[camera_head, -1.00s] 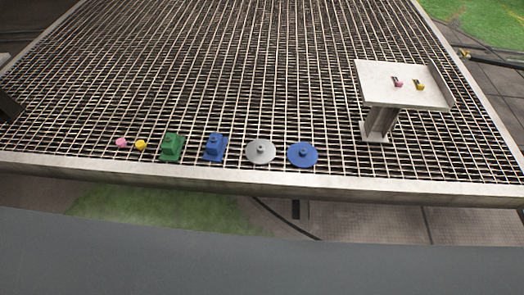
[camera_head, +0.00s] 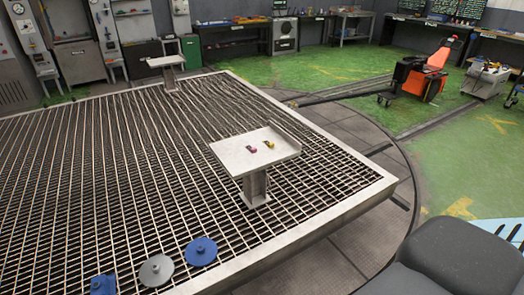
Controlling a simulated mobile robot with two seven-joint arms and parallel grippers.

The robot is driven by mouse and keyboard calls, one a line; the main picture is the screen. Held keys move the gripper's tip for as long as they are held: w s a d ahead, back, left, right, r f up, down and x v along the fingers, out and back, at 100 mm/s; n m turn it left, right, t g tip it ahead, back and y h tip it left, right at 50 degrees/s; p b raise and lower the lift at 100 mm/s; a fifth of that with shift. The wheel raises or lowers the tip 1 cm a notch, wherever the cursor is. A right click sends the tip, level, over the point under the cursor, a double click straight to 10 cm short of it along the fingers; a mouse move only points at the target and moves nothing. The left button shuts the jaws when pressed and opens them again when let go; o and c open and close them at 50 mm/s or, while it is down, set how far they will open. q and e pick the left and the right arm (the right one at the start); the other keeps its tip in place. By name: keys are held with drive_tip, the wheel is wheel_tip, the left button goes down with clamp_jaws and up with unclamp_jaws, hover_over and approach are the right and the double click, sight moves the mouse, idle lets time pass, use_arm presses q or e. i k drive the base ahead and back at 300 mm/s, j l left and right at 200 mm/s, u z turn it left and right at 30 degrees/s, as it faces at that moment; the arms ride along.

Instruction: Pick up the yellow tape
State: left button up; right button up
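A small yellow item (camera_head: 268,145), with a dark part, lies on the white top of a pedestal stand (camera_head: 230,156) on the grating. It is too small to tell whether it is a tape. A similar pink item (camera_head: 251,149) lies just left of it. Neither of my grippers is in view.
The metal grating platform (camera_head: 335,216) has a pale raised edge. A blue disc (camera_head: 201,251), a grey disc (camera_head: 156,270) and a blue block (camera_head: 103,285) sit near its front edge. A second stand (camera_head: 166,61) is at the back. An orange machine (camera_head: 420,72) stands on green floor.

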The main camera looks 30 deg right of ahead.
sight(270, 145)
drive_tip(key=l+z, duration=0.1)
drive_tip(key=z, duration=0.2)
drive_tip(key=i+l+z, duration=0.1)
drive_tip(key=z, duration=0.25)
drive_tip(key=i+l+z, duration=0.25)
drive_tip(key=i, duration=0.3)
drive_tip(key=i+l+z, duration=0.25)
drive_tip(key=i, duration=0.3)
drive_tip(key=i+l, duration=0.15)
drive_tip(key=i, duration=0.35)
drive_tip(key=i+l+z, duration=0.1)
drive_tip(key=i, duration=0.45)
